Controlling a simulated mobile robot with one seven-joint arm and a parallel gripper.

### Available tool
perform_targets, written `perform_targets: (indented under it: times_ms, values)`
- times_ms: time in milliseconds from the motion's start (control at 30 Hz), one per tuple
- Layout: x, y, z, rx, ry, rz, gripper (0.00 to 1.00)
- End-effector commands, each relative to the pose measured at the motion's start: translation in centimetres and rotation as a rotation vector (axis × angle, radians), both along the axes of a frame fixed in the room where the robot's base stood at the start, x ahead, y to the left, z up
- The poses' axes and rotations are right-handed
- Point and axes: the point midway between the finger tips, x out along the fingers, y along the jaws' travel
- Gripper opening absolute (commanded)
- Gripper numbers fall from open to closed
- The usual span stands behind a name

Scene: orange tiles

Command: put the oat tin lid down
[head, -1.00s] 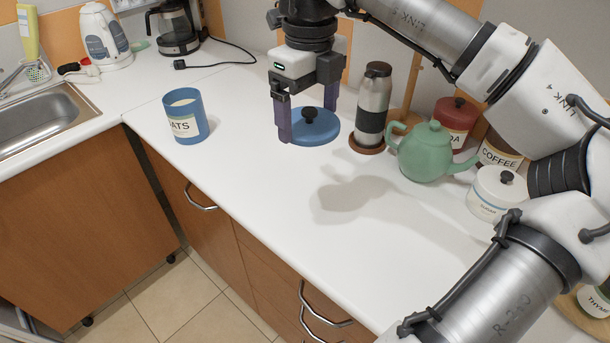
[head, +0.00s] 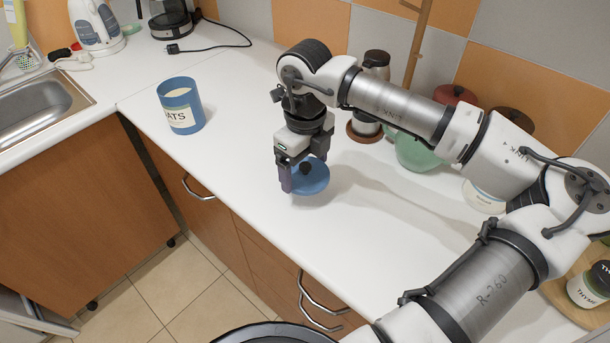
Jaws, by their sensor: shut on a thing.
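The oat tin lid is a blue disc (head: 317,183) with a dark knob on top. My gripper (head: 300,178) points down and is shut on the lid. The lid is close to the white worktop near its front edge; I cannot tell whether it touches. The oat tin (head: 181,106) is a blue open canister with a pale label, standing upright on the worktop to the left of my gripper. Its top is uncovered and its pale contents show.
Behind my arm stand a steel and dark flask (head: 375,68) and a green teapot (head: 413,152), partly hidden. The sink (head: 38,105) is at the left. The worktop (head: 235,110) is bare between the oat tin and my gripper.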

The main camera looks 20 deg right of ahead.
Motion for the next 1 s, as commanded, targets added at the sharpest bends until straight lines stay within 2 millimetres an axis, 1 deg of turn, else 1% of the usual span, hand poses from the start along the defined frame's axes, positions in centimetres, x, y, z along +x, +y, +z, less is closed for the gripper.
perform_targets:
  times_ms: [67, 200, 333, 400, 633, 800, 833, 900, 933, 1000]
  values:
    - [0.0, 0.0, -0.6, 0.001, 0.002, 0.0, 0.65]
    - [-0.1, 0.1, -2.6, 0.002, 0.002, 0.0, 0.65]
    - [-0.1, 0.0, -4.1, 0.001, 0.002, 0.001, 0.65]
    - [0.0, 0.0, -4.5, 0.0, 0.0, 0.001, 0.65]
    - [0.0, 0.0, -4.6, -0.001, 0.0, 0.001, 0.65]
    - [0.0, 0.0, -5.0, -0.001, 0.0, 0.001, 0.65]
    - [0.0, 0.0, -4.9, -0.001, 0.0, 0.001, 0.88]
    - [0.0, 0.0, -4.8, -0.001, 0.001, 0.001, 0.97]
    - [0.0, 0.0, -4.8, -0.001, 0.001, 0.001, 1.0]
    - [0.0, 0.0, -4.8, -0.001, 0.001, 0.001, 1.0]
